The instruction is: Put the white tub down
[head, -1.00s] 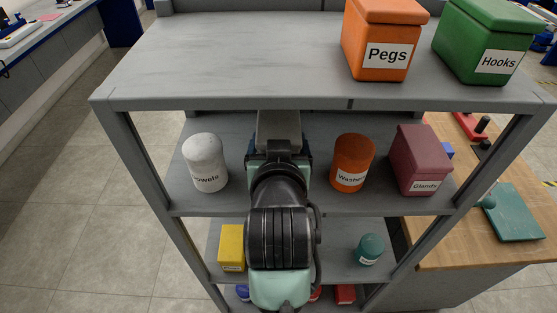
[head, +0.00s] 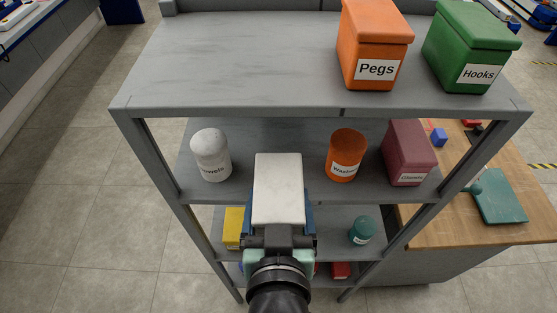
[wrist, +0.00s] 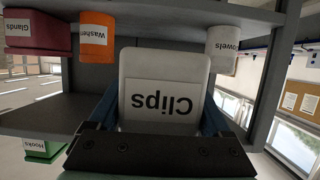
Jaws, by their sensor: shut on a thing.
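The white tub (head: 279,185) is held in my gripper (head: 279,222), whose blue fingers close on its two sides. In the head view the tub is in front of the shelf unit, around the height of its second board from the top. In the wrist view the tub (wrist: 164,75) shows a label reading "Clips", upside down in that picture, and my gripper (wrist: 160,125) grips its sides. The fingertips are partly hidden behind the tub.
The second board (head: 280,135) holds a white "Dowels" canister (head: 210,150) at left, an orange "Washers" canister (head: 346,150) and a maroon "Glands" box (head: 409,148) at right. The top board (head: 235,60) has free room left of the orange "Pegs" box (head: 373,38) and green "Hooks" box (head: 470,42).

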